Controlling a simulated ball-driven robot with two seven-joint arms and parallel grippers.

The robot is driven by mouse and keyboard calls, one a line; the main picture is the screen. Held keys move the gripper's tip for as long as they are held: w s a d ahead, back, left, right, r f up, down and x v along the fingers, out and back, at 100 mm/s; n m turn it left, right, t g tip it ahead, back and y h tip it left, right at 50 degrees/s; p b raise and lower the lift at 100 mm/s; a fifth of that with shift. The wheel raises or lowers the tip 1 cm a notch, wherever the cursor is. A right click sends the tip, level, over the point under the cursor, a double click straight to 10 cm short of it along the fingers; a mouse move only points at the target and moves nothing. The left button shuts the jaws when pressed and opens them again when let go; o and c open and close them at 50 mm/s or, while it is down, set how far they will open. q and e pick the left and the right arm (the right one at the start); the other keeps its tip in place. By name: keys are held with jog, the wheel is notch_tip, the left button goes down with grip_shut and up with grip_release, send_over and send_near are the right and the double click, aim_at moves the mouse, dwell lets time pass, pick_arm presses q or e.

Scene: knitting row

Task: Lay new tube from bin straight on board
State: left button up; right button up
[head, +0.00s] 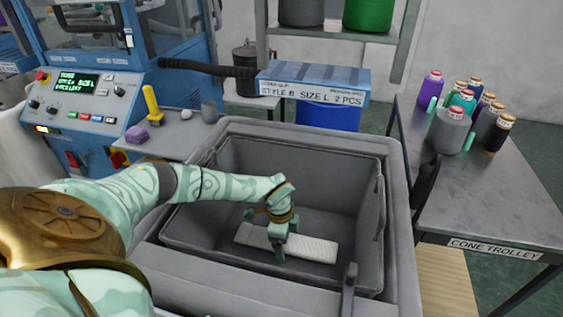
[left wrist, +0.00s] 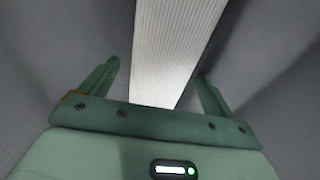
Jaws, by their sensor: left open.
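A white ribbed knitted tube (head: 312,247) lies flat on the floor of the grey bin (head: 300,155). It also shows in the left wrist view (left wrist: 172,45), running away from me between the fingers. My left gripper (head: 279,250) reaches down into the bin over the tube, near its middle. In the left wrist view the gripper (left wrist: 158,85) is open, with one finger on each side of the tube and a gap to it. Part of the tube is hidden behind the gripper in the head view. My right gripper is not in view.
A blue machine with a control panel (head: 80,95) stands at left. A small side table (head: 165,140) holds a yellow-handled tool and a purple lump. The cone trolley (head: 480,195) at right carries several yarn cones. The bin's walls surround my left gripper.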

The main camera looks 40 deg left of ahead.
pick_arm(q)
jog(key=shift+r, duration=0.1)
jog(key=c, duration=1.1)
jog(key=shift+o, duration=0.2)
